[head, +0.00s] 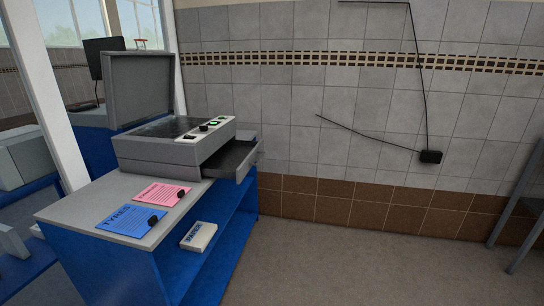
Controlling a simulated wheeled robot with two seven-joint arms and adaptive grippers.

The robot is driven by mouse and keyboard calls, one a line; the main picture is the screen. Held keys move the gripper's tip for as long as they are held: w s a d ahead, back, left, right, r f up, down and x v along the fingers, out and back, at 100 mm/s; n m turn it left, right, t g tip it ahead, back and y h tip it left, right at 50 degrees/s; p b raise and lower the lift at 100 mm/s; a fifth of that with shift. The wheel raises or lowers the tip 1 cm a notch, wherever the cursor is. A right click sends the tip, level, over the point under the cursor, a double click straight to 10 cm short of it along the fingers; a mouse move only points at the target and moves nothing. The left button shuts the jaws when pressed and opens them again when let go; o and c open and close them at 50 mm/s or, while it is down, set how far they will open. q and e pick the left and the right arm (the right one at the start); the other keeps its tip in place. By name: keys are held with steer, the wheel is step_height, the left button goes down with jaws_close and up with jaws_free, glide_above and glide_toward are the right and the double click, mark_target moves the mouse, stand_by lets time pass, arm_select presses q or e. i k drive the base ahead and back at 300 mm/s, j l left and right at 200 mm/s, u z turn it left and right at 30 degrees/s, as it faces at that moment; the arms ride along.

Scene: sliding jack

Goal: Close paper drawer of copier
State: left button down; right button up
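The grey copier (170,145) stands on a blue cabinet with a grey top, at the left of the head view. Its lid (140,85) is raised. Its paper drawer (232,160) sticks out from the copier's right side, past the edge of the cabinet top. The drawer's inside looks dark, and I see no paper in it. Neither of my grippers is in view.
A blue sheet (133,220) and a pink sheet (161,194), each with a dark object on it, lie on the cabinet top (80,204). A white box (199,236) sits on the shelf below. The floor (340,265) to the right is clear. A grey metal frame (517,215) stands at the far right.

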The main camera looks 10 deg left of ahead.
mark_target(233, 161)
steer(key=i+z, duration=0.2)
steer(key=i, duration=0.2)
steer(key=i+j+z, duration=0.15)
steer(key=i, duration=0.2)
steer(key=i+j+z, duration=0.2)
steer(key=i, duration=0.2)
